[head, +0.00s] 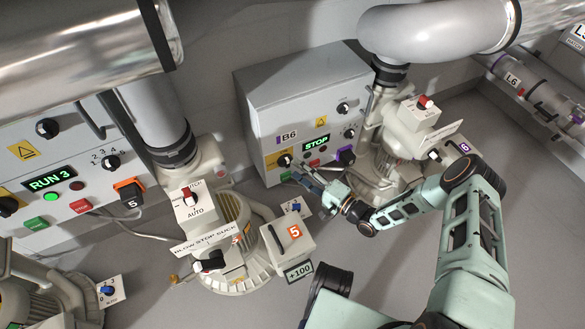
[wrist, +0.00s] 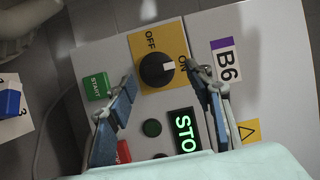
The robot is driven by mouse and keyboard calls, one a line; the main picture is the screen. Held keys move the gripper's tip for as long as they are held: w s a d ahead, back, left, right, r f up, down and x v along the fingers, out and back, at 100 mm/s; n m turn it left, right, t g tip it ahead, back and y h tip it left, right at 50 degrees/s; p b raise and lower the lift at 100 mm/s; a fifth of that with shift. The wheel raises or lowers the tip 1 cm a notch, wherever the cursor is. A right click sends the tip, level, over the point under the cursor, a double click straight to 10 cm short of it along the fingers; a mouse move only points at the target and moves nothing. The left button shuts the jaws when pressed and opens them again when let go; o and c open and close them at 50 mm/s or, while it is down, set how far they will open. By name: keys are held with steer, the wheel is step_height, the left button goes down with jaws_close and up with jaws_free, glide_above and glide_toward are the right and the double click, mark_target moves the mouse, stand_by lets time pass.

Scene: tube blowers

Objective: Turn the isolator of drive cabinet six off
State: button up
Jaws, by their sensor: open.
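Drive cabinet B6 (head: 290,95) stands at the middle back in the head view, with its lit STOP display (head: 317,142). Its isolator (wrist: 156,69) is a round black knob on a yellow plate marked OFF and ON; it also shows in the head view (head: 284,160). The white mark on the knob points toward ON. My gripper (wrist: 160,77) is open and empty. Its two blue-padded fingertips lie on either side of the knob in the wrist view, with a visible gap on each side. Whether they are level with the knob in depth I cannot tell.
A green START button (wrist: 97,87) and a red button (wrist: 124,151) lie close to my left finger. In the head view, blower 5 (head: 287,246) stands front left of the cabinet and blower 6 (head: 415,120) close on its right.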

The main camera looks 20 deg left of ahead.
mark_target(289, 164)
steer(key=shift+x, duration=1.5)
steer(key=shift+c, duration=0.3)
steer(key=shift+w+r, duration=0.1)
steer(key=c, duration=1.1)
